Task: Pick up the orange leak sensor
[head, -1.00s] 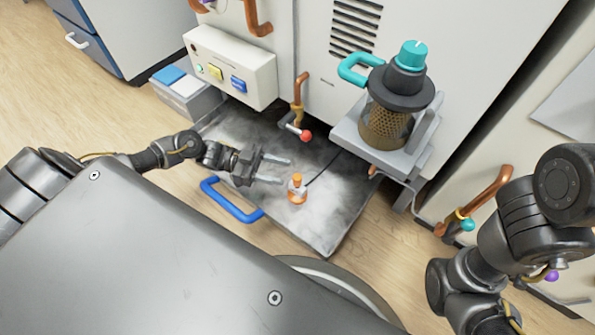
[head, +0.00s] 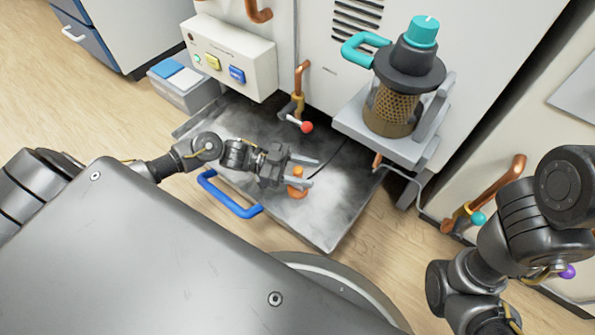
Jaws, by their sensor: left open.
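The orange leak sensor (head: 298,173) stands on the dark metal tray (head: 335,215) on the floor. It has an orange top and an orange base, with its middle partly hidden by a finger. My left gripper (head: 308,172) is open, with its two fingers reaching to the right on either side of the sensor in the picture. I cannot tell whether the fingers touch it. The right arm shows at the right edge, but its gripper is out of view.
A blue handle (head: 229,197) sits at the tray's front left edge. A red-tipped valve (head: 306,127) is behind the sensor. A filter canister with a teal knob (head: 395,95) stands on a grey bracket to the right. A control box (head: 229,60) is at the back left.

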